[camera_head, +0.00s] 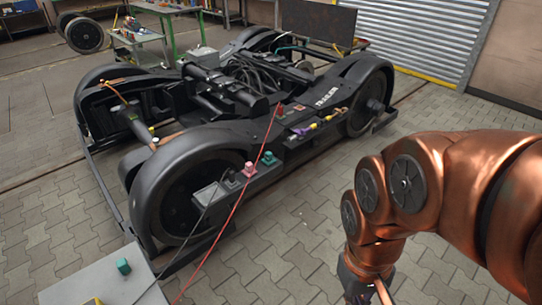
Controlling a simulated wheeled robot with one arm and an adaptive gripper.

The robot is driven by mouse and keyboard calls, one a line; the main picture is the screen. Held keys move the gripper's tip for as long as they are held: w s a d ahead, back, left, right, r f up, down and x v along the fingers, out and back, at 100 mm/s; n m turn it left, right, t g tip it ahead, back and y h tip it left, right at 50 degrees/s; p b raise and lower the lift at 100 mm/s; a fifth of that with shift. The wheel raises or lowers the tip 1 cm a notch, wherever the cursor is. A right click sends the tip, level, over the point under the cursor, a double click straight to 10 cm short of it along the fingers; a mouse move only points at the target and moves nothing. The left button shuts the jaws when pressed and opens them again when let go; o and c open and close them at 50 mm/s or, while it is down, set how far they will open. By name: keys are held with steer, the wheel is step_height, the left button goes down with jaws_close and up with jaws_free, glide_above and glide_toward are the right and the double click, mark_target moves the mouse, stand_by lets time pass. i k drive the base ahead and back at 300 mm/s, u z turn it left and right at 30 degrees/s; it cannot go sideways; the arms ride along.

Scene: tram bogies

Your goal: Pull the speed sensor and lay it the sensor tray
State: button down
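A black bogie marked TRAILER (345,83) stands on the paved floor. On its near side beam are a pink fitting (249,169) and a green fitting (268,158). Farther along the beam are a purple part (301,130) and a yellow part (328,118). I cannot tell which part is the speed sensor. No sensor tray can be made out for certain; a grey tabletop (95,284) at the lower left carries a small green piece (123,266). My gripper (372,292) is at the bottom edge, right of the bogie and apart from it, mostly cut off; its fingers are unclear.
A red cable (238,205) and a dark cable run from the bogie's near side down towards the grey tabletop. A green-legged workbench (165,8) and a loose wheel (84,35) stand behind.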

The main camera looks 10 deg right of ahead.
mark_target(269, 155)
steer(key=z, duration=0.85)
steer(key=i, duration=3.2)
steer(key=u, duration=3.8)
